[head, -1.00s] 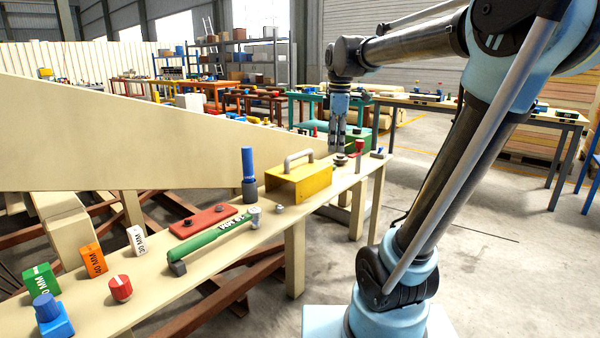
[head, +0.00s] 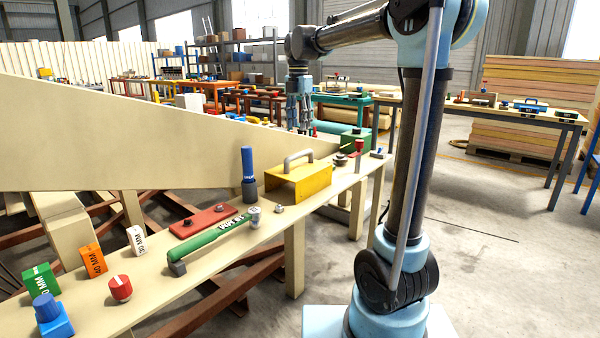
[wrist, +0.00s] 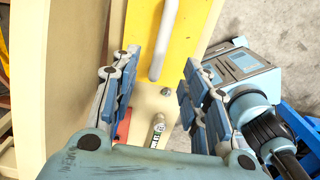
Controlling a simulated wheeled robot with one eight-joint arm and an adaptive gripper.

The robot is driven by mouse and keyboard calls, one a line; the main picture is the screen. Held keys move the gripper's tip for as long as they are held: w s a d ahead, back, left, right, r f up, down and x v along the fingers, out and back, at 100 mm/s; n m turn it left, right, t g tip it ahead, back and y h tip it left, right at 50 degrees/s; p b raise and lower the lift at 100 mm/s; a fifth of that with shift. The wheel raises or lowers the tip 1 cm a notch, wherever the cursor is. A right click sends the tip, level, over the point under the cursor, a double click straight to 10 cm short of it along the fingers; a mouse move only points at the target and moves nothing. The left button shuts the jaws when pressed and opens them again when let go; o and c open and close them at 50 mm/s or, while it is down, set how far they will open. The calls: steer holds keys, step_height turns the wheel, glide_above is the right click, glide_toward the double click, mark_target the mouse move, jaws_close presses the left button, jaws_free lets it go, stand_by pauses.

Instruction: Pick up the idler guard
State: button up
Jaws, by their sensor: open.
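The idler guard, a yellow cover (head: 312,181) with a grey bar handle (head: 298,158), sits on the cream bench shelf near the middle of the head view. In the wrist view the yellow guard (wrist: 180,38) lies at the top, and its pale handle (wrist: 161,42) runs lengthwise between the fingers. My gripper (head: 299,118) hangs pointing down, above the guard and apart from it. In the wrist view my gripper (wrist: 160,72) has its two blue padded fingers spread wide with nothing between them.
On the shelf (head: 150,299), a blue-handled tool (head: 248,175), a red plate (head: 204,221) and a green-handled tool (head: 209,240) stand close to the guard's left. A green box (head: 355,140) and small parts lie beyond it. A tall cream panel (head: 120,135) rises behind.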

mark_target(300, 155)
step_height(300, 155, down, 13)
steer(key=shift+d+r, duration=0.1)
steer(key=shift+d, duration=0.05)
stand_by(0.5)
steer(key=shift+c, duration=0.3)
jaws_close()
